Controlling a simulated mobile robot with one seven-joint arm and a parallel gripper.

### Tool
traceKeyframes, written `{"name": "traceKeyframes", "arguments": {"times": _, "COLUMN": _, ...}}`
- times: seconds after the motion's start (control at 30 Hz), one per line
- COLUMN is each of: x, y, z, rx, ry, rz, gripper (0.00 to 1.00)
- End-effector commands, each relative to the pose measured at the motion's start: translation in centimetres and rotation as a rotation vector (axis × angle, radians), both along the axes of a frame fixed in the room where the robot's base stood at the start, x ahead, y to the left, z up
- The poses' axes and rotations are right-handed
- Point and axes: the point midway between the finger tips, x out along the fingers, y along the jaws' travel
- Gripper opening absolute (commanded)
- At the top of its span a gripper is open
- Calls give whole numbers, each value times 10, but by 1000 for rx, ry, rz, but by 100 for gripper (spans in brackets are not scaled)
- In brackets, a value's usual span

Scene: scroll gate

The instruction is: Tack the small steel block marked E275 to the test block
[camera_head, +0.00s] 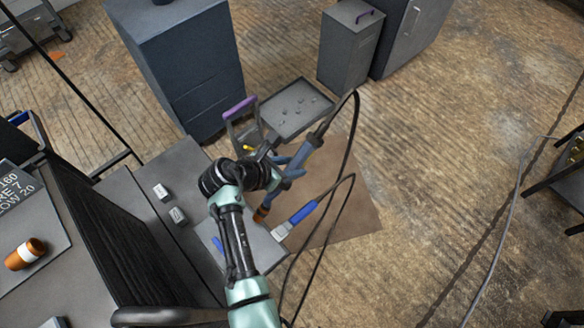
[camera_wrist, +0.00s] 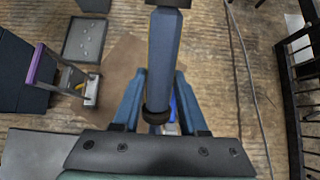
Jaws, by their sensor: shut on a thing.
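My gripper (camera_head: 287,178) is shut on a blue-grey torch-like tool (camera_head: 309,143) with a black cable running from its top end. In the wrist view the tool (camera_wrist: 164,55) stands between the blue fingers of my gripper (camera_wrist: 160,110), with a black collar low on it. Its orange tip (camera_head: 262,212) shows below my arm over the grey bench. Two small steel blocks, one (camera_head: 161,192) farther back and one (camera_head: 178,215) nearer, sit on the bench left of my arm. Their markings are too small to read, so I cannot tell which is E275. I cannot make out the test block; my arm hides part of the bench.
A blue-handled tool (camera_head: 302,213) with a cable lies at the bench's right edge. A tray (camera_head: 321,102) with small bits and a purple-handled stand (camera_head: 240,106) are behind. A blue cabinet (camera_head: 185,65) stands back left. Open floor (camera_head: 440,150) lies right.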

Motion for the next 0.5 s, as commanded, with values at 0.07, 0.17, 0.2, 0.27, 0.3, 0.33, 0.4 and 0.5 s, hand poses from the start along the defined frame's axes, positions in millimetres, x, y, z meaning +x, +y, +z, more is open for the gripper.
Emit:
{"name": "traceKeyframes", "arguments": {"times": 0.07, "x": 0, "y": 3, "z": -3, "rx": -2, "ry": -5, "rz": 9, "gripper": 0}}
{"name": "traceKeyframes", "arguments": {"times": 0.17, "x": -3, "y": 8, "z": -10, "rx": -2, "ry": -6, "rz": 8, "gripper": 0}}
{"name": "traceKeyframes", "arguments": {"times": 0.2, "x": -5, "y": 10, "z": -13, "rx": -1, "ry": -5, "rz": 6, "gripper": 0}}
{"name": "traceKeyframes", "arguments": {"times": 0.27, "x": -8, "y": 14, "z": -19, "rx": -2, "ry": -5, "rz": 7, "gripper": 0}}
{"name": "traceKeyframes", "arguments": {"times": 0.3, "x": -10, "y": 17, "z": -23, "rx": -2, "ry": -5, "rz": 7, "gripper": 0}}
{"name": "traceKeyframes", "arguments": {"times": 0.33, "x": -12, "y": 18, "z": -25, "rx": -2, "ry": -4, "rz": 6, "gripper": 0}}
{"name": "traceKeyframes", "arguments": {"times": 0.4, "x": -15, "y": 23, "z": -31, "rx": 0, "ry": -5, "rz": 5, "gripper": 0}}
{"name": "traceKeyframes", "arguments": {"times": 0.5, "x": -19, "y": 28, "z": -37, "rx": 0, "ry": -5, "rz": 4, "gripper": 0}}
